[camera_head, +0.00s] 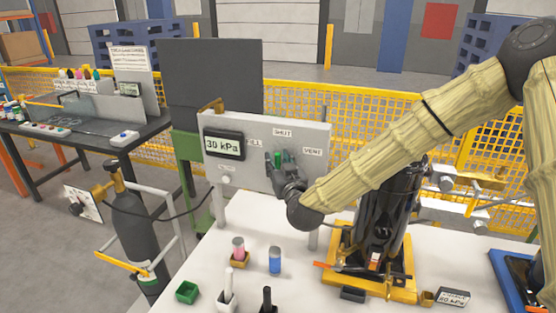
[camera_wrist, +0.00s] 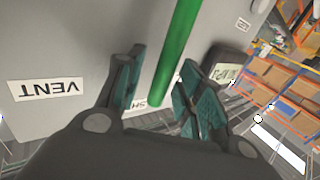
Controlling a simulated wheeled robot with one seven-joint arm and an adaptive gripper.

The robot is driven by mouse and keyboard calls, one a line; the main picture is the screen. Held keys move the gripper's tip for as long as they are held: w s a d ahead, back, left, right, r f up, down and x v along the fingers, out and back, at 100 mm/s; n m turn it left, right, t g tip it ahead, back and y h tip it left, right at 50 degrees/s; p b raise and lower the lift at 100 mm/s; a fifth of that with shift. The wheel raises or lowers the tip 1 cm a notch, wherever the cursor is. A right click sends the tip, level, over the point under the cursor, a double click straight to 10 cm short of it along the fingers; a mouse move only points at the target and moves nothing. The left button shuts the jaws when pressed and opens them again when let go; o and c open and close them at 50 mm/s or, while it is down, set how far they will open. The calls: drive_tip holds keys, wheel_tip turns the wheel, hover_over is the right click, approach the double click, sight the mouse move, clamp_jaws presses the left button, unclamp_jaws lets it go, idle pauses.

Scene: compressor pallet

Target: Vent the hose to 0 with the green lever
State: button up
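The green lever (camera_head: 279,157) is on the grey panel (camera_head: 304,133), pointing up toward the SHUT label (camera_head: 282,133). The VENT label (camera_head: 312,152) is to its right and a partly hidden FILL label to its left. The display (camera_head: 223,146) reads 30 kPa. My gripper (camera_head: 276,163) is at the lever. In the wrist view my gripper (camera_wrist: 158,82) is open, with the green lever (camera_wrist: 178,45) between its fingers and a visible gap on each side. The VENT label (camera_wrist: 46,88) shows upside down there. The lever's pivot is hidden in the head view.
The white table holds a black cylinder on a yellow base (camera_head: 372,284), a pink-topped item (camera_head: 238,248), a blue item (camera_head: 275,259) and a green block (camera_head: 187,292). A dark gas bottle (camera_head: 138,232) stands left of the table. A yellow fence (camera_head: 385,105) runs behind.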

drive_tip(key=shift+w+a, duration=0.1)
drive_tip(key=shift+w, duration=0.1)
clamp_jaws()
